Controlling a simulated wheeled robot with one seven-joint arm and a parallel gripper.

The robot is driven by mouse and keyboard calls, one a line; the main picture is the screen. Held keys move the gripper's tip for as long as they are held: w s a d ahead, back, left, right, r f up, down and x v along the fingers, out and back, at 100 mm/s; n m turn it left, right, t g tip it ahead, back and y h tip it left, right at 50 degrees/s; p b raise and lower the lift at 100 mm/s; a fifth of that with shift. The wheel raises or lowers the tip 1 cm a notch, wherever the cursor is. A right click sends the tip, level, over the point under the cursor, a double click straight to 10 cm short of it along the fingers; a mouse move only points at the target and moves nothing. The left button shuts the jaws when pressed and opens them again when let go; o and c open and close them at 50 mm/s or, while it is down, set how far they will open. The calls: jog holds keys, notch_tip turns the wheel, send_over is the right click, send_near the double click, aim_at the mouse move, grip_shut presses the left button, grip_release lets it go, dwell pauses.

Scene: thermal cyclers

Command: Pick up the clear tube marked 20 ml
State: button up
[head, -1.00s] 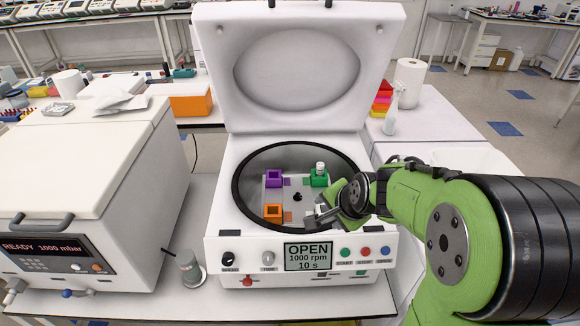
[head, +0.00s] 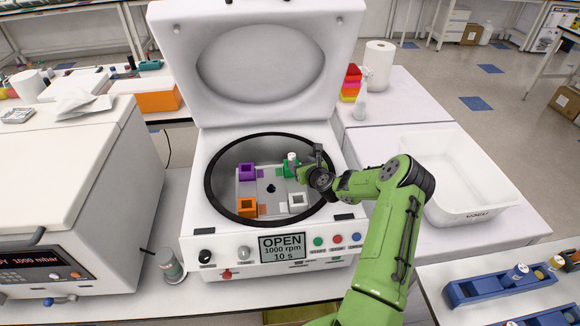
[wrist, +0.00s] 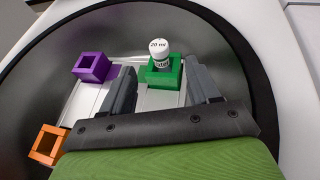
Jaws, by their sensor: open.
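The tube (wrist: 161,53) has a white cap marked "20 ml" and stands upright in the green holder (wrist: 162,77) inside the open centrifuge (head: 200,220). In the head view the tube (head: 292,158) shows as a small white top in the green holder. My gripper (wrist: 158,80) is open in the wrist view, with one finger on each side of the green holder's near part and nothing between them. In the head view my gripper (head: 308,165) is inside the centrifuge bowl, just right of the tube. I cannot tell whether its fingers touch the holder.
Purple (head: 247,171), orange (head: 247,207) and white (head: 297,203) holders share the rotor plate. The bowl's dark rim (head: 212,190) surrounds my gripper. The raised lid (head: 180,70) stands behind. A white bin (head: 470,205) and blue tube racks (head: 500,288) are at right.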

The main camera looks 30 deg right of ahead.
aim_at(293, 157)
jog(key=x, duration=0.7)
jog(key=shift+w, duration=0.2)
jog(key=shift+s, duration=0.1)
grip_shut()
